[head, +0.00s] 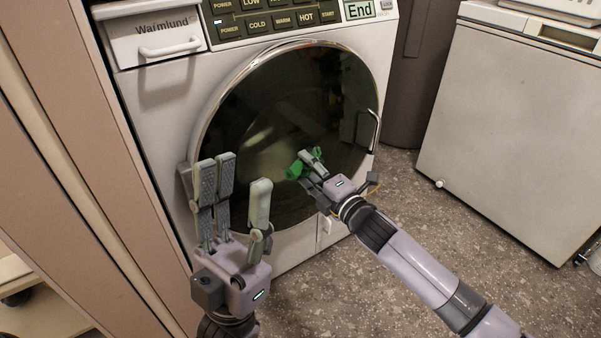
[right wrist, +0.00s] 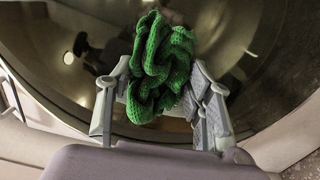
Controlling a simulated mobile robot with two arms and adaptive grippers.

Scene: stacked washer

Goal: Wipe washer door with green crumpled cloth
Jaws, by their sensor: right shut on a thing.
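The washer door (head: 268,112) is a large round dark glass with a chrome rim, closed on the front of the white washer. My right gripper (head: 306,162) is in front of the lower right part of the glass, shut on the green crumpled cloth (head: 296,170). In the right wrist view the cloth (right wrist: 160,65) bunches up between the fingers, against the dark glass behind it. Whether it touches the glass I cannot tell. My left gripper (head: 238,190) is open and empty, fingers pointing up, in front of the door's lower left edge.
The door handle (head: 374,131) stands out at the door's right edge. A drawer labelled Warmlund (head: 156,40) and a control panel (head: 283,17) showing End are above. A white appliance (head: 510,120) stands to the right.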

